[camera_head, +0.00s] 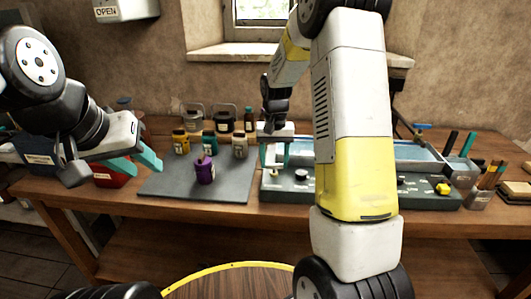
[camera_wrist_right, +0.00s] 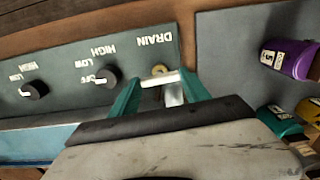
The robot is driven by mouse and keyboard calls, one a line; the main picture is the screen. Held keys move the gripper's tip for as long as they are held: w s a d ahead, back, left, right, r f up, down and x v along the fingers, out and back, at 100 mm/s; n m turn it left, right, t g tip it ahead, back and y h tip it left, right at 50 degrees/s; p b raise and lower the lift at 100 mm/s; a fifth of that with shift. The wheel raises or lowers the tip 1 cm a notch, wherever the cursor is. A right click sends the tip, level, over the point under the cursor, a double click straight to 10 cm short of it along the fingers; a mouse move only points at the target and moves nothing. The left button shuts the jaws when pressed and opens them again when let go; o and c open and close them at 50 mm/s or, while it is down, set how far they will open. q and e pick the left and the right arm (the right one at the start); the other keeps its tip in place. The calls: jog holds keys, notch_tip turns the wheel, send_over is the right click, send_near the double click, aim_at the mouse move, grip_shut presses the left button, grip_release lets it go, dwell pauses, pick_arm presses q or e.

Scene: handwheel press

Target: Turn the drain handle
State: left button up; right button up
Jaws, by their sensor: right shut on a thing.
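The drain handle (camera_wrist_right: 173,93) is a pale metal piece beside a small brass fitting (camera_wrist_right: 159,70), under the DRAIN label on the grey-green control panel (camera_wrist_right: 60,60). My right gripper (camera_wrist_right: 163,80) has its teal fingers on either side of the handle and is shut on it. Part of the handle is hidden by the gripper. In the head view my right gripper (camera_head: 275,155) reaches down at the left end of the panel, and the handle cannot be made out there. My left gripper (camera_head: 136,164) is open and empty, left of the grey mat, far from the handle.
Black knobs (camera_wrist_right: 108,77) marked HIGH, LOW and OFF sit along the panel. A grey mat (camera_head: 230,188) left of the panel holds a purple bottle (camera_head: 205,172) and several other bottles. A red bin (camera_head: 112,176) stands by my left gripper. The mat's front is clear.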

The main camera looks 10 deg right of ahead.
jog(key=n, duration=1.3)
jog(key=shift+n, duration=2.1)
jog(key=o, duration=1.4)
